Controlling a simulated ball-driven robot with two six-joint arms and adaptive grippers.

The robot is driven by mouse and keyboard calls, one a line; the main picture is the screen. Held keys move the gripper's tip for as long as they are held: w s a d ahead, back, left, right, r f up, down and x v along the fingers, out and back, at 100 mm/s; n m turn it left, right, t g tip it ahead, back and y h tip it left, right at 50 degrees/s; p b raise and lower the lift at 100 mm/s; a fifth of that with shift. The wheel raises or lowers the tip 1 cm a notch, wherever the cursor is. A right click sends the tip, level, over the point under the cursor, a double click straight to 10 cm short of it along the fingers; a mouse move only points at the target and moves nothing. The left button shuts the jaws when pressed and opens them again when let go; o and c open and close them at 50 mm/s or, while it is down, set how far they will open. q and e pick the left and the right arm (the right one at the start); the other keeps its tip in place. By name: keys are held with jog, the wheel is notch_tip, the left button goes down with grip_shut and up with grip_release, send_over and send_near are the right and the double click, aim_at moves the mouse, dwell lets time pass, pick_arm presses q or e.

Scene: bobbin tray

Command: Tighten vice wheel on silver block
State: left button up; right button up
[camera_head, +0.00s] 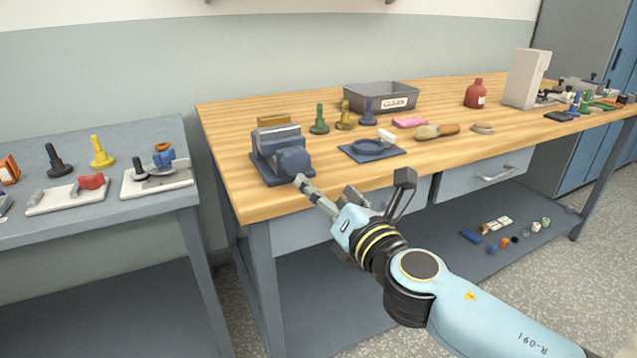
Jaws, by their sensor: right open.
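The dark blue-grey vice (262,166) stands at the near left corner of the wooden bench. Its round vice wheel (294,161) faces the front right. A silver block (277,133) appears to sit between the jaws at the top; whether it is clamped firmly I cannot tell. My right gripper (352,182) is open and empty in front of the bench edge, its fingers spread wide. The tip of its left finger is just below the wheel in the picture; I cannot tell whether they touch. My left gripper is out of view.
A blue plate with a ring and white handle (372,148) lies right of the vice. Green, yellow and blue bobbin-like pieces (344,116) stand behind it, before a grey bin (380,98). A brush (437,131) lies further right.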

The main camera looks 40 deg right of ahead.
aim_at(299, 165)
dwell(0.3)
jog(key=w+d+n+b, duration=0.1)
jog(key=w+n+b, duration=0.1)
jog(key=w+b, duration=0.1)
jog(key=w+d+n+b, duration=0.1)
jog(key=w+n+b, duration=0.1)
jog(key=w, duration=0.3)
jog(key=w+n+b, duration=0.3)
jog(key=w, duration=0.1)
jog(key=shift+d+f+n+b, duration=0.2)
jog(key=shift+d+n+b, duration=0.1)
jog(key=shift+d+b, duration=0.1)
jog(key=c, duration=1.2)
